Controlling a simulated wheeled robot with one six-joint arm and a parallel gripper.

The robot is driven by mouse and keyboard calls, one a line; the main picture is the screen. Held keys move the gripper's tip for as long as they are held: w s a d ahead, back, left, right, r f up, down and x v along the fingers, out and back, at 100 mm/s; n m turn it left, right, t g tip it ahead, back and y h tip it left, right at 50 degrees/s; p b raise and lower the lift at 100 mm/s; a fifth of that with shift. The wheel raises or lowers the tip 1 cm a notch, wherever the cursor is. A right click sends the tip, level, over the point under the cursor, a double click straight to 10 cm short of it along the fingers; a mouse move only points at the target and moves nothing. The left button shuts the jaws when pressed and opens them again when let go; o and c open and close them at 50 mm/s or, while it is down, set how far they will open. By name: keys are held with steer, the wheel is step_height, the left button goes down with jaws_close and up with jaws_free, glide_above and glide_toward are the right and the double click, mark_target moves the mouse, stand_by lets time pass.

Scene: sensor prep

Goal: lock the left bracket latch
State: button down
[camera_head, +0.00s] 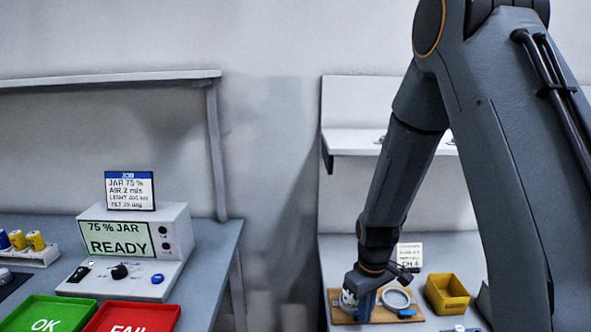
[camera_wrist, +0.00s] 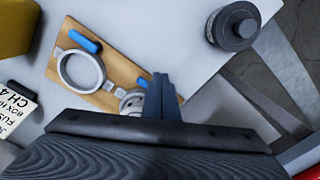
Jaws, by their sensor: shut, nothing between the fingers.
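A wooden board (camera_head: 335,314) on the right-hand bench carries two ring brackets; it also shows in the wrist view (camera_wrist: 125,72). The left bracket (camera_head: 347,301) is partly hidden by my gripper (camera_head: 364,312) in the head view. In the wrist view the left bracket (camera_wrist: 131,103) has a pale round part inside it, and its blue latch (camera_wrist: 143,82) shows just beside my gripper (camera_wrist: 161,80). My fingers are shut and empty; I cannot tell whether they touch the latch. The right bracket (camera_wrist: 62,72) is an empty ring with a blue latch handle (camera_wrist: 84,41).
A yellow bin (camera_head: 446,293) stands right of the board, with a white label card (camera_head: 410,256) behind. A dark round knob-like part (camera_wrist: 232,30) sits near the bench edge. The left bench holds a READY console (camera_head: 180,228) and green (camera_head: 50,312) and red trays (camera_head: 135,316).

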steer(key=shift+s+a, duration=0.15)
steer(key=shift+a, duration=0.4)
steer(key=shift+w+a+p, duration=0.2)
steer(key=shift+a+p, duration=0.3)
steer(key=shift+a, duration=0.25)
stand_by(0.9)
steer(key=shift+r, duration=0.1)
steer(key=shift+w+r+p, duration=0.15)
steer(key=shift+r+p, duration=0.95)
steer(key=shift+r, duration=0.4)
steer(key=shift+w+r+p, duration=0.1)
steer(key=shift+r+p, duration=1)
steer(key=shift+r, duration=0.35)
steer(key=s+d+r+m+b, duration=0.2)
steer(key=s+r+m+b, duration=0.1)
steer(key=s, duration=0.4)
steer(key=s+d+r+m+t+b, duration=0.1)
steer(key=s+d+r+m+b, duration=0.1)
steer(key=s, duration=0.5)
steer(key=shift+d+r+m+b, duration=0.15)
steer(key=shift+r+m+b, duration=0.35)
steer(key=shift+r+b, duration=0.35)
